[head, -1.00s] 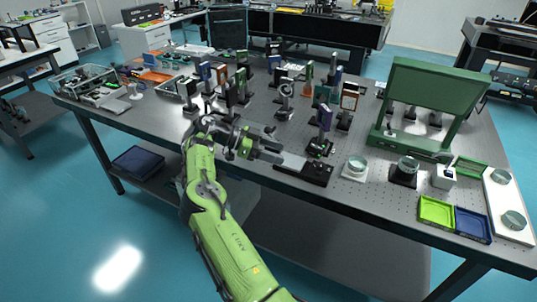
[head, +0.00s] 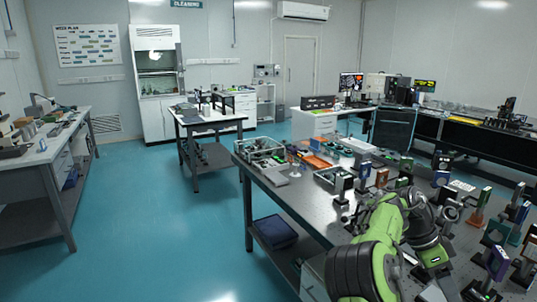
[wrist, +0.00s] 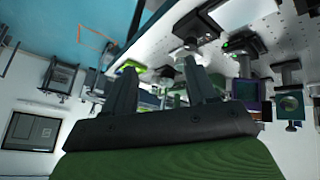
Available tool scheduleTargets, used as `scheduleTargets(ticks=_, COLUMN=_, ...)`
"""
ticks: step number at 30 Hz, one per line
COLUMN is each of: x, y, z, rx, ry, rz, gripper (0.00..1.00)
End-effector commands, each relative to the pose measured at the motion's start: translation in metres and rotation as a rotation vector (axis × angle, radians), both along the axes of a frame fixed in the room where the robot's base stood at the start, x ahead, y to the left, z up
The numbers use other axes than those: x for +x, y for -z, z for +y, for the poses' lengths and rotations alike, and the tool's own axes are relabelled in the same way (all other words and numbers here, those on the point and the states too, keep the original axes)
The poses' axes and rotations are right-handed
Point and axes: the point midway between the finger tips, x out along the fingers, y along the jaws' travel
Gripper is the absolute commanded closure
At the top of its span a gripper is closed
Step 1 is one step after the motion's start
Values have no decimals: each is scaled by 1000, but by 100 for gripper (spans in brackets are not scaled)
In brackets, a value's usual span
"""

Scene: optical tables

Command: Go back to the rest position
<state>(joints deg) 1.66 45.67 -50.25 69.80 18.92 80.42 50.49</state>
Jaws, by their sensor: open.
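My green and black arm shows at the lower right of the head view, folded up over the near side of the optical table (head: 312,213). My gripper (wrist: 160,74) is clear in the wrist view, with its two dark fingers spread apart. No object sits between the fingers. The wrist view is tilted, with the table top and its mounts beyond the fingers. In the head view I cannot make out the fingertips.
Optical mounts, such as a purple one (head: 497,262), stand close to the arm. A wire basket (head: 259,148) sits at the table's far left corner. A blue bin (head: 275,232) is on the shelf below. Open floor (head: 160,220) lies to the left.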

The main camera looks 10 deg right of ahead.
Motion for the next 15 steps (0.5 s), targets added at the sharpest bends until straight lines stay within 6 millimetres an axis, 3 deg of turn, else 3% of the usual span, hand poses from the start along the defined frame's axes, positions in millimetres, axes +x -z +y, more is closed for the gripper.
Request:
scheduleTargets(ticks=1, x=-8, y=-14, z=15, rx=98, ry=-82, rz=-47, gripper=43)
scheduleTargets(ticks=7, x=-31, y=-46, z=94, rx=398, ry=-570, rz=-195, gripper=43)
scheduleTargets(ticks=11, x=-53, y=-70, z=158, rx=484, ry=-960, rz=-272, gripper=43)
scheduleTargets(ticks=15, x=-91, y=-90, z=229, rx=468, ry=-1405, rz=-305, gripper=43)
